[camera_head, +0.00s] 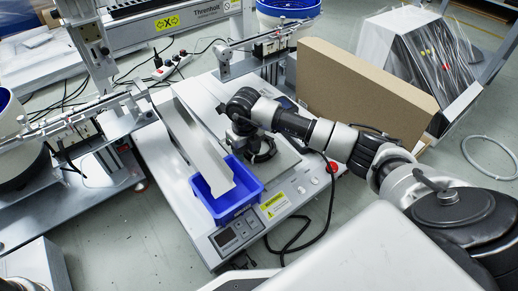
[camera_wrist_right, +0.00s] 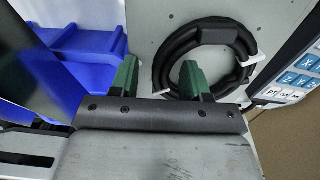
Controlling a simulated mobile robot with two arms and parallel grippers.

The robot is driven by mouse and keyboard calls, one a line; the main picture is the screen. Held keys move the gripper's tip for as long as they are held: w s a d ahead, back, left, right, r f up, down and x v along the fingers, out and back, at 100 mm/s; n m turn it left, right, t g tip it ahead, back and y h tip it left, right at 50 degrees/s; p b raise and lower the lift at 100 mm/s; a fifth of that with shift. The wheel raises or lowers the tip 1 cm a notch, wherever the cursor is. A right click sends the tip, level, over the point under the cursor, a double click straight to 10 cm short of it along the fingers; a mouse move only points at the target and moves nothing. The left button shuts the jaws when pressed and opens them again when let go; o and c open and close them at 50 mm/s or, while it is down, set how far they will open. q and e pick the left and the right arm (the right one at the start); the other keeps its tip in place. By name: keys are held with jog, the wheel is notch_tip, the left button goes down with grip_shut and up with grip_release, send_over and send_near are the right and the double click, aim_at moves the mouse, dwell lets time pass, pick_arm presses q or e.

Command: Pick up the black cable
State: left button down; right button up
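The black cable (camera_wrist_right: 205,33) is a coil bound with white ties, lying on a light grey plate in the right wrist view. In the head view, the coil (camera_head: 265,158) shows partly below my right wrist, just right of the blue bin. My right gripper (camera_wrist_right: 160,78) is open, with two green fingertips apart. One fingertip overlaps the lower part of the coil in the picture; the other is left of it. Nothing is seen held between them; I cannot tell whether the fingertip touches the cable. My left gripper is not in view.
A blue bin (camera_head: 225,205) stands left of the coil and shows in the wrist view (camera_wrist_right: 70,75). A slanted grey chute (camera_head: 197,140) ends over it. A brown cardboard box (camera_head: 360,88) stands behind my right arm. A control panel (camera_head: 238,234) is at the machine's front.

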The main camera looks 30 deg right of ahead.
grip_shut()
jog(key=shift+r, duration=0.15)
